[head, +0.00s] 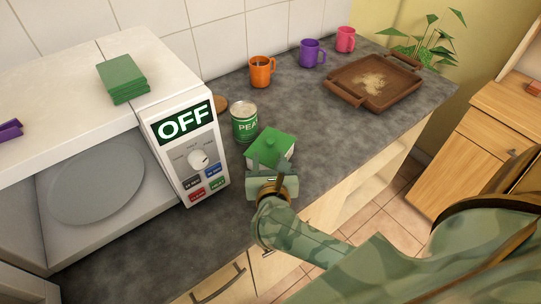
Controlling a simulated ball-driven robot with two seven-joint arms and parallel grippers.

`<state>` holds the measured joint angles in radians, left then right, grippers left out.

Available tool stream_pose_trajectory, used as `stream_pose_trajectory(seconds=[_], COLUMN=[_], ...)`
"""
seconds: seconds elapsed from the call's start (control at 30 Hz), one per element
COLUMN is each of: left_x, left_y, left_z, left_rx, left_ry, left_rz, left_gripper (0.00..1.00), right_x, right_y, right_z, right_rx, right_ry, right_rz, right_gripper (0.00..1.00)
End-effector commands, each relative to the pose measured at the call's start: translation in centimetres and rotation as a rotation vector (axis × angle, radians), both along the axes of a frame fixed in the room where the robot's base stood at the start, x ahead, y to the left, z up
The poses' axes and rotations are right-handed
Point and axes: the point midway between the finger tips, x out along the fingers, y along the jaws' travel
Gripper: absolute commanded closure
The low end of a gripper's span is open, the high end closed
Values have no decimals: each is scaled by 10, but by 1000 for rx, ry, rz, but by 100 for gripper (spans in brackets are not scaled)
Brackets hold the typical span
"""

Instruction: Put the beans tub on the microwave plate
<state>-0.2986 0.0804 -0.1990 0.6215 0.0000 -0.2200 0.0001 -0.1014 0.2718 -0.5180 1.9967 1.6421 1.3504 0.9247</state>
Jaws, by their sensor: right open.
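A green lidded tub (274,142), which I take to be the beans tub, stands on the grey counter to the right of the microwave. My right gripper (267,163) is at the tub's near side with its jaws open. Its fingers overlap the tub in the picture, and I cannot tell whether they touch it. The round grey microwave plate (97,182) lies bare inside the microwave (178,130), whose front is open and whose panel reads OFF. My left gripper is not in view.
A peas can (244,122) stands just behind the tub. Orange (262,72), purple (312,53) and pink (345,39) mugs and a brown tray (372,82) stand farther back. Green cloths or sponges (122,77) lie on the microwave's top. The counter right of the tub is clear.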

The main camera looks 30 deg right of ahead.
Motion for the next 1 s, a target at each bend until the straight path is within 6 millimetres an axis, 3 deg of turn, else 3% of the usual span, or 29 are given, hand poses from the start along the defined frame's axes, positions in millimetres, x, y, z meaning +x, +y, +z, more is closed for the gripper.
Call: stream_pose_trajectory(seconds=[0.3,0.53,0.57,0.7,0.73,1.0], left_x=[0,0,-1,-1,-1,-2], left_y=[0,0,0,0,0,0], left_z=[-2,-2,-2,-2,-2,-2], left_rx=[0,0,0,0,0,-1], left_ry=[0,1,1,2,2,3], left_rz=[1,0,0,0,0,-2], left_gripper=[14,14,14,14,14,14], right_x=[36,38,38,38,38,38], right_y=[-27,-29,-29,-29,-29,-28], right_z=[-7,-7,-7,-7,-7,-7], right_rx=[-3,-1,-1,-1,-1,-1], right_ry=[-1,-1,-1,-1,-1,-1], right_rz=[-1,-1,-1,-1,-1,-1], right_gripper=[54,54,56,95,100,100])
